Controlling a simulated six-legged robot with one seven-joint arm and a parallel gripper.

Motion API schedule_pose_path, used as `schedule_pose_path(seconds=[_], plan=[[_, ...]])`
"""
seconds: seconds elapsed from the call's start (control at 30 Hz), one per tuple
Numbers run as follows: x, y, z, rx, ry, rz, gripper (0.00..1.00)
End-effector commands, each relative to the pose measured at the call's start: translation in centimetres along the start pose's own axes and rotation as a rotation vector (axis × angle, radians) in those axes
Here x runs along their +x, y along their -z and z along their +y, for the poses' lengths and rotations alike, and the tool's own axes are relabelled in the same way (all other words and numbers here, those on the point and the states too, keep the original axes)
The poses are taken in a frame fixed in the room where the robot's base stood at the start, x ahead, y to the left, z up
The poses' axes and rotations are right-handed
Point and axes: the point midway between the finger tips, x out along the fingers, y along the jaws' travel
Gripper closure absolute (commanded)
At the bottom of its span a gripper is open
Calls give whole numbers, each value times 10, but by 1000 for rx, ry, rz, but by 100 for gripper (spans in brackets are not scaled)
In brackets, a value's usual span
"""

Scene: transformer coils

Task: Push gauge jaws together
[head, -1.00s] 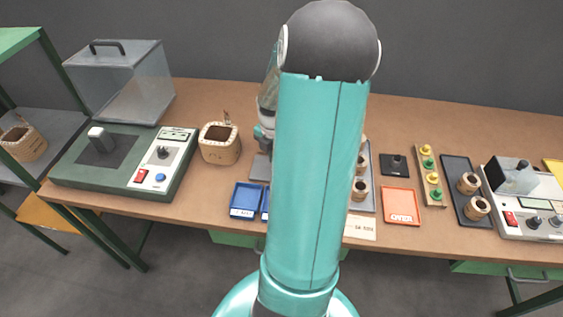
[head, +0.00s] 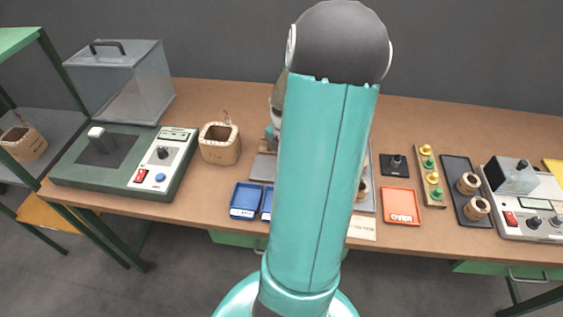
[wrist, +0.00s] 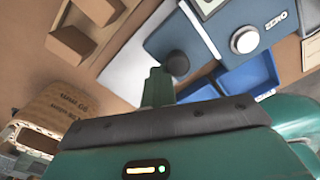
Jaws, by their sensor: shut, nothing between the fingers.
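The gauge (wrist: 222,28) shows in the wrist view as a blue body with a silver button marked ZERO (wrist: 244,40) and a dark round knob (wrist: 177,63). A pale grey plate (wrist: 135,62) lies beside it. I cannot make out the gauge jaws clearly. My gripper (wrist: 158,82) is shut and empty, its green fingertips just left of the dark knob in the picture; I cannot tell whether they touch anything. In the head view my arm hides most of the gauge area, and only a grey plate edge (head: 263,168) shows to its left.
Brown blocks (wrist: 85,35) are at the wrist view's upper left. A wound coil (head: 220,143) stands left of my arm. Blue trays (head: 245,200) lie near the front edge, and an orange OVER tray (head: 401,205) lies right. A tester (head: 125,165) stands far left.

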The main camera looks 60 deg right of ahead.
Motion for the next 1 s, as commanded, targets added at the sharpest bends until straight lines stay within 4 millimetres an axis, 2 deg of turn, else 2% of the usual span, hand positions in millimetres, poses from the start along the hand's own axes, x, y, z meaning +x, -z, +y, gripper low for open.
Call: schedule_pose_path(seconds=[0.47,0.83,1.0], plan=[[0,-1,0,1,1,-1,100],[0,5,10,2,0,-1,100],[-11,5,11,2,-2,-4,100]])
